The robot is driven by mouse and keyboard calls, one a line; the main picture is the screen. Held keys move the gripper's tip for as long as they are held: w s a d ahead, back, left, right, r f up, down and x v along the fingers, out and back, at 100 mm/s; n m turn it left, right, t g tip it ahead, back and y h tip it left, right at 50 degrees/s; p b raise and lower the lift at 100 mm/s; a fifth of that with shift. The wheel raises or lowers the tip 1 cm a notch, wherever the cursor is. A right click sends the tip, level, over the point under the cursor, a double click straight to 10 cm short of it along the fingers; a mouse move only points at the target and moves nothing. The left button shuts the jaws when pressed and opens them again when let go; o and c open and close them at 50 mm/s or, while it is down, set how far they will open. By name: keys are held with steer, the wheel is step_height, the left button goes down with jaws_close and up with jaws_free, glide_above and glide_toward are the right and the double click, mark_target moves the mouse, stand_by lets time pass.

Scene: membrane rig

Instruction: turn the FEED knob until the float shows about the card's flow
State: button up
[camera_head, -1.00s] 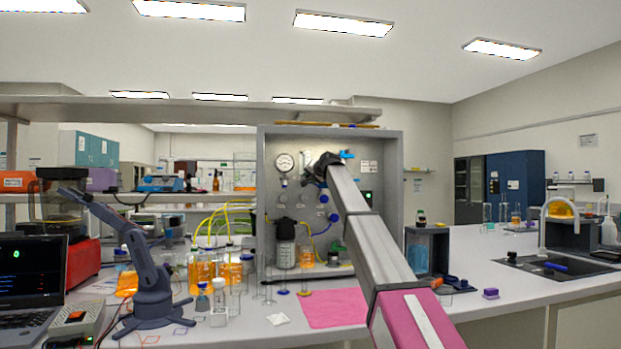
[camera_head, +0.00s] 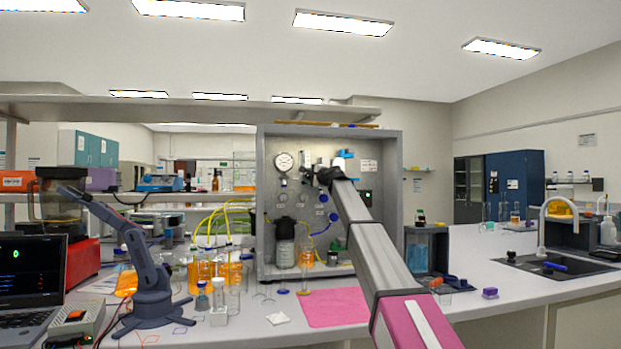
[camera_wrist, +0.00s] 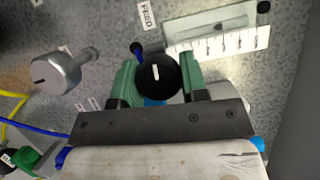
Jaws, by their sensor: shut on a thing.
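The FEED knob (camera_wrist: 160,72) is black with a white pointer line, in the middle of the wrist view. My gripper (camera_wrist: 155,80) has its green fingers on either side of it, shut on it. The FEED label (camera_wrist: 147,15) is above the knob. The flow scale (camera_wrist: 215,42), a clear block with a white ruled strip, lies to the upper right; I cannot make out the float's reading. In the head view my gripper's end is against the rig panel (camera_head: 390,200), and the knob is hidden there. A small white card (camera_head: 369,166) on the panel is too small to read.
A grey metal knob (camera_wrist: 58,72) sticks out left of my gripper. Yellow and blue tubes run at lower left. A round gauge (camera_head: 284,161) is on the panel. Orange-filled bottles (camera_head: 200,275) and a pink mat (camera_head: 335,307) are on the bench below.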

steer(key=m+t, duration=0.1)
steer(key=m, duration=0.2)
steer(key=m+t, duration=0.1)
steer(key=m, duration=0.2)
steer(key=shift+f, duration=0.2)
steer(key=shift+m, duration=0.3)
steer(key=o, duration=0.9)
steer(key=shift+s, duration=0.1)
steer(key=v, duration=1)
steer(key=shift+s+d+f, duration=0.2)
steer(key=shift+s+f, duration=0.05)
steer(key=shift+f, duration=0.05)
stand_by(0.9)
